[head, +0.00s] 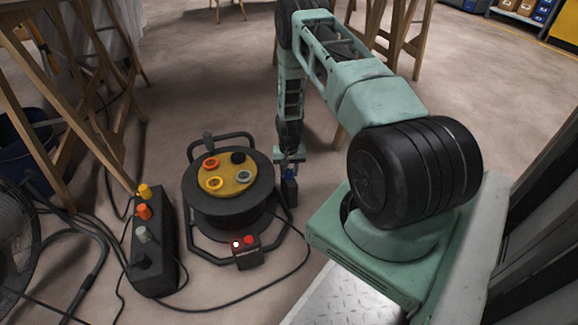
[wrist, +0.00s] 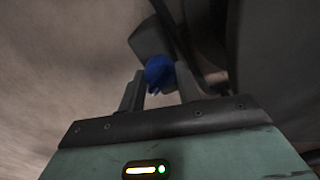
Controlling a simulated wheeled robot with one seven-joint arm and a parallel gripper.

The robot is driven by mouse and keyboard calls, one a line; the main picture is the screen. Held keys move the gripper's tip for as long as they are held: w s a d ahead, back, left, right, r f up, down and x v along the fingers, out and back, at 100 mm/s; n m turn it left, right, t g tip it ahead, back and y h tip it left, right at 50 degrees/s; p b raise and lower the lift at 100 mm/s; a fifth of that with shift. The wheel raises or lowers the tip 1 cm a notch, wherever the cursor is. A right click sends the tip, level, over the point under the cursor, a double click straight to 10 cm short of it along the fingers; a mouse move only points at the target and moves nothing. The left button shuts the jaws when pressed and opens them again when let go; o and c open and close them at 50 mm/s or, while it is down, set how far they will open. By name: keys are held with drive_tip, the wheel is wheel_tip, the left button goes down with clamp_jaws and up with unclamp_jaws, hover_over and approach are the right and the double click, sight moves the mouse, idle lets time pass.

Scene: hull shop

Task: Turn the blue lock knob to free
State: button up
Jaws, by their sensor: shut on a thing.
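The blue lock knob (wrist: 159,73) sits between my gripper's two fingers in the wrist view, on a dark block. Which way the knob is turned I cannot tell.
The reel's yellow face (head: 226,182) carries coloured sockets. A small box with red lights (head: 246,252) is at its front. A black strip with coloured plugs (head: 152,245) stands left, among loose cables. Wooden trestles (head: 60,110) stand at the left. Floor behind the reel is clear.

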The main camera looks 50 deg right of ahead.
sight(289, 170)
drive_tip(key=shift+n+p, duration=0.7)
drive_tip(key=shift+n, duration=0.9)
drive_tip(key=o, duration=1)
drive_tip(key=shift+c, duration=0.2)
wheel_tip(289, 170, up, 17)
drive_tip(key=p, duration=0.7)
drive_tip(key=shift+r, duration=0.2)
